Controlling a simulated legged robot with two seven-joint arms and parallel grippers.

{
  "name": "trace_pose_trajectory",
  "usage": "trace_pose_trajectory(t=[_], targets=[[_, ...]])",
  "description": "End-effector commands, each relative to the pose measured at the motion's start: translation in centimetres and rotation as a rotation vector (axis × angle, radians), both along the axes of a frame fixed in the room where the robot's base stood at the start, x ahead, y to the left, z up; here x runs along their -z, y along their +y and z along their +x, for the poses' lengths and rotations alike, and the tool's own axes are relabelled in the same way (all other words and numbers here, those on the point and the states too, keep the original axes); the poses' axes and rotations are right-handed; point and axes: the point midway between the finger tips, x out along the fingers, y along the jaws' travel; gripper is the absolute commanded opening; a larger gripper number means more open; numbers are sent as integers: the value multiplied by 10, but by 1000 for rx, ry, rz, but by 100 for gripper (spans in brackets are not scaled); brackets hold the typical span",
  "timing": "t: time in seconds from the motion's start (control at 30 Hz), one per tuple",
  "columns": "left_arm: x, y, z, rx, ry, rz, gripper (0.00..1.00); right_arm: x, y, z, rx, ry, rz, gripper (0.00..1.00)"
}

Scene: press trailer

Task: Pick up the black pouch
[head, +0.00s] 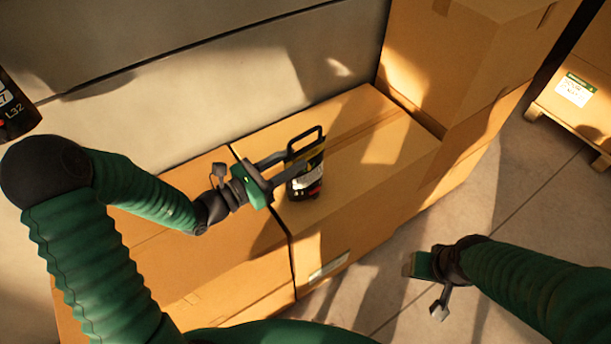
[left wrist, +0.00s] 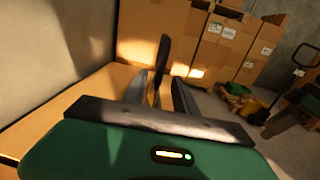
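The black pouch (head: 305,182), with a loop handle on top and a yellow-and-white label, stands upright on a cardboard box. My left gripper (head: 292,166) reaches in from the left at the pouch's upper part, below the handle. In the left wrist view, the pouch (left wrist: 161,62) shows as a thin dark edge between my two spread fingers (left wrist: 160,92), with a gap visible towards the right finger. I cannot tell whether a finger touches it. My right gripper (head: 412,264) is low at the right, away from the pouch; its fingers do not show clearly.
The cardboard box (head: 375,150) under the pouch adjoins another box (head: 200,265) at the left. A taller box (head: 460,55) stands behind at the right, and a pale wall (head: 240,85) runs along the far side. Open floor (head: 530,190) lies to the right.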

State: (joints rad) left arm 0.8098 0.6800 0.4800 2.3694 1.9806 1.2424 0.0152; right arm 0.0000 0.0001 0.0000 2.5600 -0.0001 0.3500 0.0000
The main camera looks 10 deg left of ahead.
Motion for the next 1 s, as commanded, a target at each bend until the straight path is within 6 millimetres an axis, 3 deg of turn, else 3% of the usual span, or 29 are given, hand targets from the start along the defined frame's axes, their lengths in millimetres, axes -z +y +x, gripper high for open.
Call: trace_pose_trajectory(t=[0.23,0.5,0.77,1.0], targets=[[0,-24,35,3,0,-1,34,9,0,0,0,0,0,59],[-2,-29,41,0,0,0,34,9,0,0,0,0,0,59],[-2,-28,41,0,0,0,2,9,0,0,0,0,0,59],[-2,-28,41,0,1,1,0,9,0,0,0,0,0,59]])
